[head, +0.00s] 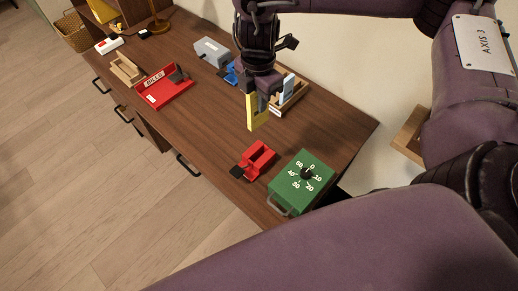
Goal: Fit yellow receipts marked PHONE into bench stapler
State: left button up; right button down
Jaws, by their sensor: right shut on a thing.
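My right gripper (260,88) points down over the desk, shut on a yellow slip or block of receipts (256,112) that hangs upright below it. Any marking on the yellow piece is too small to read. A small red device (258,155) with a black end sits nearer the front edge, to the right of a red tray. A blue device (231,73) stands behind, partly hidden by my gripper. I cannot tell for sure which of these is the bench stapler. The yellow piece is apart from the red device. My left gripper is out of view.
A green box with a numbered dial (304,179) stands at the front right. A wooden holder with slips (289,96) is beside my gripper. A red labelled tray (163,86), a grey box (212,52) and a wooden holder (127,69) are leftward. Desk (205,125) between is clear.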

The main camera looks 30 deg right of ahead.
jog(key=shift+w+r+n, duration=0.1)
jog(key=shift+n, duration=0.3)
jog(key=shift+f, duration=0.2)
jog(key=shift+d+f+b, duration=0.1)
jog(key=shift+f+b, duration=2.8)
jog(key=shift+f, duration=6.95)
jog(key=shift+f, duration=0.15)
jog(key=c, duration=1.4)
grip_release()
